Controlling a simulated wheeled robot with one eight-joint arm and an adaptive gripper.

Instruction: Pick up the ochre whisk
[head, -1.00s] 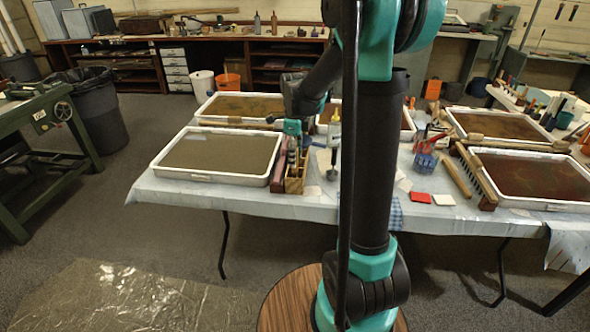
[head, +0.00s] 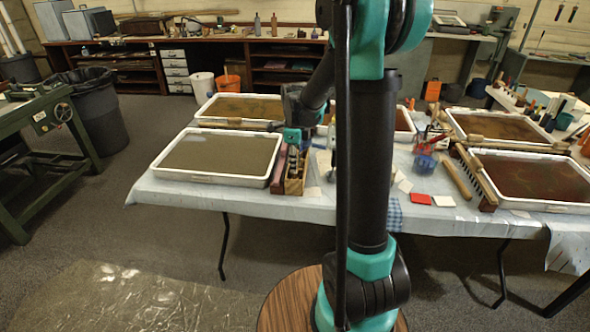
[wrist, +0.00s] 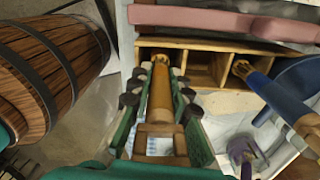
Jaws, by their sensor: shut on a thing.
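The ochre whisk (wrist: 160,95) lies lengthwise between the green fingers of my gripper (wrist: 158,98) in the wrist view. The fingers are shut on its handle. The whisk's bristle end is at the leftmost compartment of a wooden divided box (wrist: 205,68); I cannot tell how far inside it is. In the head view my gripper (head: 293,152) is low over the same box (head: 294,184) at the table's near side. The whisk is too small to make out there. A blue whisk (wrist: 275,92) is at the box's right compartment.
A pinkish bar (wrist: 220,20) runs along the box, beside a white-rimmed tray (head: 160,172). Red and white cards (head: 421,199) and a toothed wooden rake (head: 475,178) lie to the right. Several more trays fill the table.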

